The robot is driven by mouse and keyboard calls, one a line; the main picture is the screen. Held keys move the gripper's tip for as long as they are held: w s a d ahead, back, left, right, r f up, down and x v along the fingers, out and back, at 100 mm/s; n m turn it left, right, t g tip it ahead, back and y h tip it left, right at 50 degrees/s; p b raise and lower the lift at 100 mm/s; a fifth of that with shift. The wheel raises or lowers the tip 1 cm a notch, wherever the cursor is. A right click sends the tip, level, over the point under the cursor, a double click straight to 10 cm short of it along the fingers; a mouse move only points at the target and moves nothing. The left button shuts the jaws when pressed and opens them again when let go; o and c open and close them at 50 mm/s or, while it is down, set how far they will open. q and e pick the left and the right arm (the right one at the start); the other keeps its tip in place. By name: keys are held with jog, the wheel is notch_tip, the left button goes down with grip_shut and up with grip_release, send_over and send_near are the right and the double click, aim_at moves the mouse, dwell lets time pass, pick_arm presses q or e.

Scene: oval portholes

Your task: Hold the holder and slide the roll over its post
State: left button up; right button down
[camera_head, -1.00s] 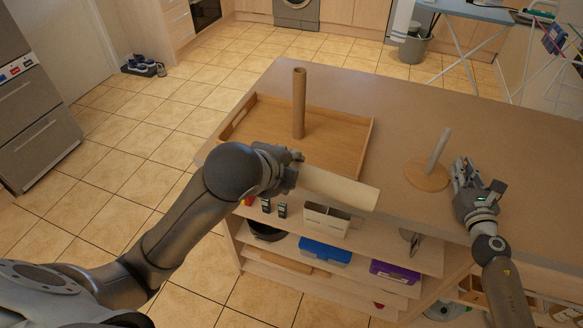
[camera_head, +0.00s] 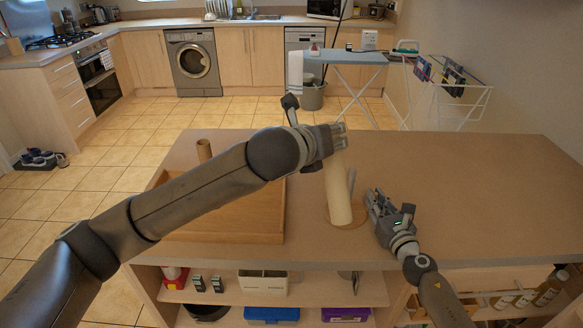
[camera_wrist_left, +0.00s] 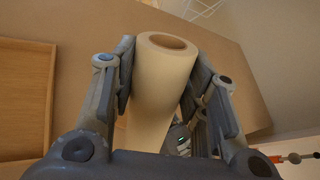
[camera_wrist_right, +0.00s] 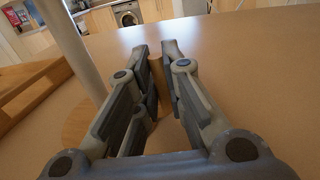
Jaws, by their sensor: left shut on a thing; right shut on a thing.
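The cream roll (camera_head: 338,192) hangs nearly upright, slightly tilted, from my left gripper (camera_head: 332,146), which is shut on its upper part. In the left wrist view the roll (camera_wrist_left: 163,80) is between the fingers, its open end showing. I cannot tell whether the roll touches the base.
A wooden tray (camera_head: 262,222) lies left on the counter (camera_head: 470,190), with a brown tube (camera_head: 204,150) standing at it, partly hidden by my left arm. The counter right of my right gripper is clear. Shelves with a white box (camera_head: 265,283) are below.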

pick_arm(q)
jog(key=w+d+r+m+t+h, duration=0.1)
jog(key=w+d+r+m+h, duration=0.5)
jog(key=d+r+m, duration=0.1)
jog(key=shift+r+m, duration=0.25)
jog(key=shift+m, duration=0.25)
jog(key=shift+f, duration=0.45)
dwell(1.8)
jog(key=shift+f, duration=0.45)
jog(key=shift+f, duration=0.85)
jog(key=shift+f, duration=0.35)
dwell(0.3)
jog(key=shift+f, duration=0.55)
